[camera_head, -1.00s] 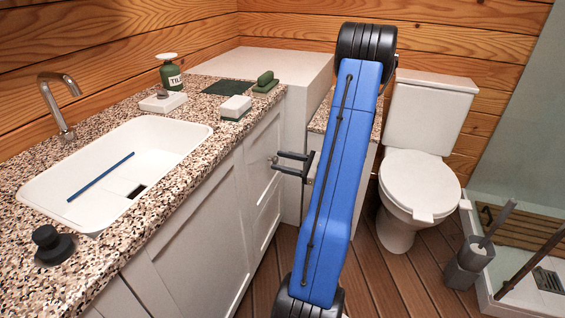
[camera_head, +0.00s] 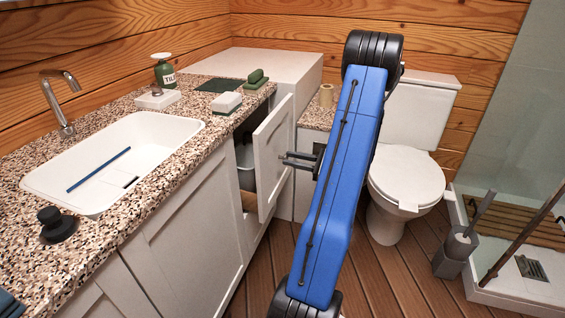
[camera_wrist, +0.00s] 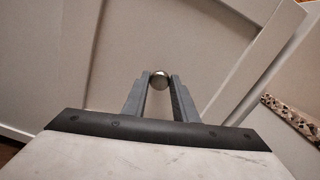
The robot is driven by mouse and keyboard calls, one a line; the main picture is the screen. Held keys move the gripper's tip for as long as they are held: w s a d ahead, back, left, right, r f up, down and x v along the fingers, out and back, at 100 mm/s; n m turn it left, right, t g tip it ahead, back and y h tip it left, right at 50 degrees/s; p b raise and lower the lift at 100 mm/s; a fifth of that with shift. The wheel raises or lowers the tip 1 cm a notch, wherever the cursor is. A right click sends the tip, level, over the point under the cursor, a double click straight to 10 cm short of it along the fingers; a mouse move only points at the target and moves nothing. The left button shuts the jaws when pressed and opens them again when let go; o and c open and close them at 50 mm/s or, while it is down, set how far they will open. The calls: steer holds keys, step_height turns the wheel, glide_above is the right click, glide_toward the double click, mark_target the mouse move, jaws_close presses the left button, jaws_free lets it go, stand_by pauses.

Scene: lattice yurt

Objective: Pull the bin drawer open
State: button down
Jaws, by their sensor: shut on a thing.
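The bin drawer (camera_head: 273,146) has a white panelled front and stands partly out from the counter cabinet. A dark gap shows behind the front, with a grey bin (camera_head: 245,165) inside. My gripper (camera_head: 284,159) is at the drawer front, in front of its right part. In the wrist view my gripper (camera_wrist: 159,85) is shut on a small round metal knob (camera_wrist: 160,79) on the white front. My blue arm hides part of the area to the right of the drawer.
The speckled counter (camera_head: 160,185) with a white sink (camera_head: 120,150) runs along the left. A toilet (camera_head: 405,180) stands to the right behind my arm. A toilet brush holder (camera_head: 453,250) is farther right. Wooden floor (camera_head: 265,270) is clear before the drawer.

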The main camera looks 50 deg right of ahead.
steer(key=v, duration=1.7)
steer(key=shift+s+d, duration=0.2)
steer(key=shift+s, duration=0.15)
steer(key=c, duration=1.4)
jaws_free()
steer(key=shift+c, duration=0.2)
steer(key=v, duration=1.7)
steer(key=shift+s, duration=0.15)
steer(key=shift+d+f, duration=0.1)
